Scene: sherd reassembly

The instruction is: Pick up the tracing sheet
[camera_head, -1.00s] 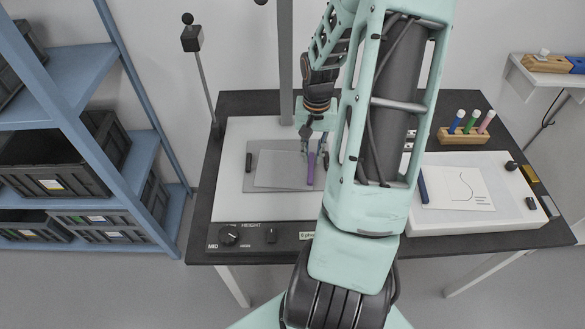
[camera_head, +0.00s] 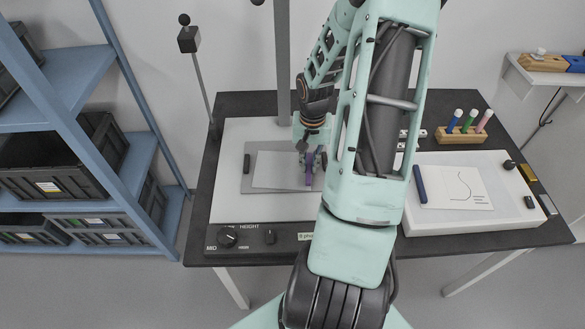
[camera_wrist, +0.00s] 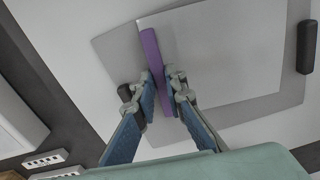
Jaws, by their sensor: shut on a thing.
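The tracing sheet (camera_head: 272,174) is a pale sheet lying over a grey plate on the left white board. It also shows in the wrist view (camera_wrist: 235,50). A purple strip (camera_wrist: 151,50) runs along its edge, seen in the head view too (camera_head: 309,180). My gripper (camera_head: 312,160) is at this strip, on the sheet's right side in the head view. In the wrist view its two blue-padded fingers (camera_wrist: 162,85) are shut on the strip, one on each side. Whether the strip touches the plate under the fingers is hard to tell.
The grey plate (camera_head: 248,180) has dark grips at its sides. A HEIGHT knob (camera_head: 228,237) sits at the front edge. On the right, a white board (camera_head: 475,218) carries a drawn sheet and a blue bar; a marker block (camera_head: 462,136) stands behind. Blue shelving (camera_head: 150,190) stands left.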

